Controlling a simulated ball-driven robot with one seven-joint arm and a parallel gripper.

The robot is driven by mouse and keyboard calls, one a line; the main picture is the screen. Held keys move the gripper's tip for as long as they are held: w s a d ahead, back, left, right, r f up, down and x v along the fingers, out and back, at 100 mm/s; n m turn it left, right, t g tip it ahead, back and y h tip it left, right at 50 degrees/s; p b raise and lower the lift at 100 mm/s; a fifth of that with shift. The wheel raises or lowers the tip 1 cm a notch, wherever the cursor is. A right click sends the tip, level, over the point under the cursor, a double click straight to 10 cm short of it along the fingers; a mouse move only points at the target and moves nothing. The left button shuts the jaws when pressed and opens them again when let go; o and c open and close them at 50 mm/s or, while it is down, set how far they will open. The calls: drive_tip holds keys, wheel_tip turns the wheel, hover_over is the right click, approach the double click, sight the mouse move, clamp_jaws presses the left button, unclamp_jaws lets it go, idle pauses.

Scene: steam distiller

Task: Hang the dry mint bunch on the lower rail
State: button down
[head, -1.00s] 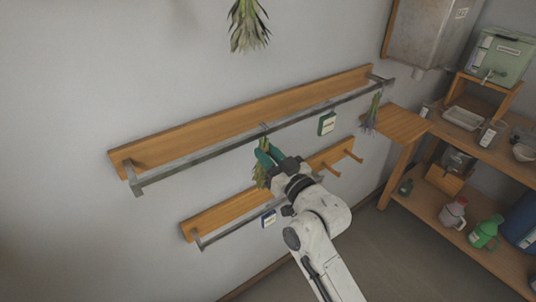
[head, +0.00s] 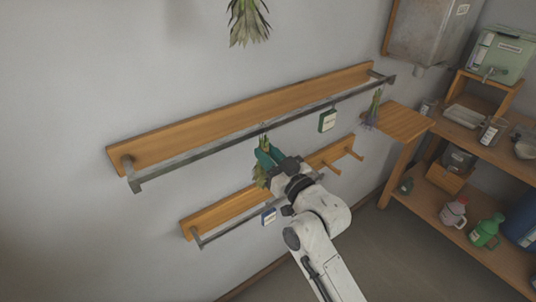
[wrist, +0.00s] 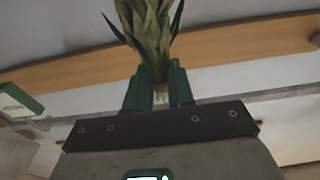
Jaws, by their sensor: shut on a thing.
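A bunch of dull green leaves (head: 261,175) hangs leaf-end down from my gripper (head: 265,158) in the head view. The green fingers are shut on its stems. The wrist view shows the bunch (wrist: 152,35) between the fingertips (wrist: 160,88), leaves towards the top of the picture. The upper rail (head: 215,148) runs just above my gripper. A thin hook or tie shows at that rail above the fingers; I cannot tell whether it touches. The lower rail (head: 226,232) is below the bunch, partly hidden by my arm.
Another leafy bunch (head: 247,24) hangs at the top. A purplish bunch (head: 374,108) hangs near the upper rail's right end. Pegs (head: 341,162) and shelves (head: 450,205) are right.

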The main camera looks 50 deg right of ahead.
drive_tip(key=shift+f, duration=0.1)
drive_tip(key=shift+c, duration=2.1)
unclamp_jaws()
drive_tip(key=shift+s, duration=0.15)
drive_tip(key=v, duration=0.7)
drive_tip(key=shift+s+a+b, duration=0.15)
drive_tip(key=shift+s+b, duration=0.2)
drive_tip(key=shift+f, duration=0.1)
